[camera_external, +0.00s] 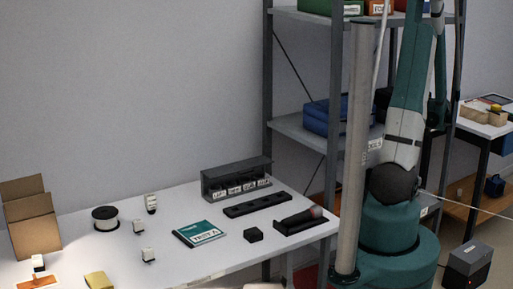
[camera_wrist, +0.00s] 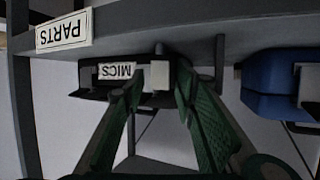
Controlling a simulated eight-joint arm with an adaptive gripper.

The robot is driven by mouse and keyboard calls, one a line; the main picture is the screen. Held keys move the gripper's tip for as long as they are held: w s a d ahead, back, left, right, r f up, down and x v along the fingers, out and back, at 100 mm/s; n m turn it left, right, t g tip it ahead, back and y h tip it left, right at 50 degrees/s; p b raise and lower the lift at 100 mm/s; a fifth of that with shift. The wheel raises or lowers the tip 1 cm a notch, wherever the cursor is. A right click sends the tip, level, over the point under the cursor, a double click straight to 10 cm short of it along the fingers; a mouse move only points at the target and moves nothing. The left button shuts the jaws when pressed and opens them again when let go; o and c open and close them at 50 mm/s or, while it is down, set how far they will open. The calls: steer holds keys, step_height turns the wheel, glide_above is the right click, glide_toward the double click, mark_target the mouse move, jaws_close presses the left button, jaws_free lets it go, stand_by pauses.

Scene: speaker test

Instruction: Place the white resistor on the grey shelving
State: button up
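In the wrist view, the two green fingers of my gripper (camera_wrist: 157,90) stand apart, reaching up toward the shelving. A small white block (camera_wrist: 160,75) shows between their tips, in front of a dark bin. It could be the white resistor; I cannot tell whether the fingers touch it. The grey shelving (camera_wrist: 210,28) spans the top of this view. In the outside view the grey shelving (camera_external: 288,126) stands behind the table, beside my arm. My gripper is not visible there. Small pale parts lie on the table, one at its back (camera_external: 150,203) and one nearer the front (camera_external: 148,255); I cannot tell which are resistors.
The wrist view shows an upside-down MICS label (camera_wrist: 117,71), a PARTS label (camera_wrist: 63,31) and a blue bin (camera_wrist: 270,82). Outside, a blue bin (camera_external: 326,117) sits on the middle shelf. The table holds a black rack (camera_external: 236,180), a spool (camera_external: 105,218) and a cardboard box (camera_external: 31,218).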

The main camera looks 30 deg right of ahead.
steer(key=shift+s+r, duration=0.1)
steer(key=shift+r, duration=0.1)
steer(key=p+v, duration=0.1)
steer(key=v, duration=1)
steer(key=shift+s+r+p, duration=0.2)
steer(key=shift+s+p, duration=0.1)
steer(key=shift+p, duration=0.1)
